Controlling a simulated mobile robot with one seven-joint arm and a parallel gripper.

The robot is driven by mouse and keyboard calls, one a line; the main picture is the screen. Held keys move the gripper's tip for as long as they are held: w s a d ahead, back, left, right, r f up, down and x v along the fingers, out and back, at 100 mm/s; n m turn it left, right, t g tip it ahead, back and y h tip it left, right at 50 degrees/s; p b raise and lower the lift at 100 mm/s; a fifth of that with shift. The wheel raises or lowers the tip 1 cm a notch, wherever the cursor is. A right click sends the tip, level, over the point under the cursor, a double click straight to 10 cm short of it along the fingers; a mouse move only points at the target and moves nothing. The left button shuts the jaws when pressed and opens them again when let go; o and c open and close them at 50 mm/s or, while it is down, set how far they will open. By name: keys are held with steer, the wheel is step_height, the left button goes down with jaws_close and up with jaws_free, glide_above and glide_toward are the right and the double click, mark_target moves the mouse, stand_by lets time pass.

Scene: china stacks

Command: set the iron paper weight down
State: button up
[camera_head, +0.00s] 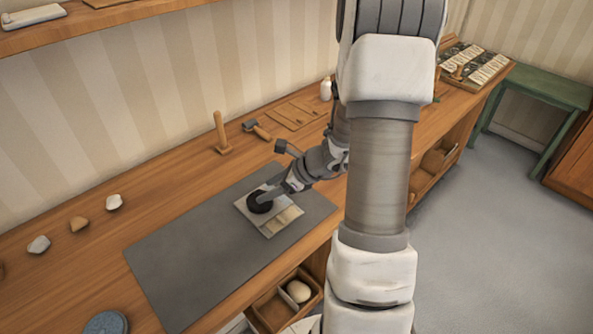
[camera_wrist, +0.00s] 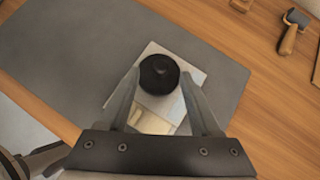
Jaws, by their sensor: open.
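The iron paper weight (camera_wrist: 159,74) is a round black piece with a small knob. It rests on a pale square sheet or board (camera_wrist: 190,66) on the grey mat (camera_wrist: 70,50). In the head view the paper weight (camera_head: 260,203) shows at the left part of the pale square (camera_head: 283,218). My gripper (camera_wrist: 160,82) is open, with one finger on each side of the paper weight. In the wrist view small gaps seem to show beside it, but I cannot tell whether a finger touches it. The gripper (camera_head: 268,196) partly covers it in the head view.
A wooden peg stand (camera_head: 221,135) and a brayer (camera_head: 258,131) stand behind the mat. Several stones (camera_head: 79,224) lie at the left. A blue-grey round thing (camera_head: 106,322) sits at the front left. An open drawer (camera_head: 270,311) is below the front edge. The mat's left part is clear.

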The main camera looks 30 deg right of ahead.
steer(key=p+v, duration=0.2)
steer(key=v, duration=1.2)
steer(key=shift+r, duration=0.1)
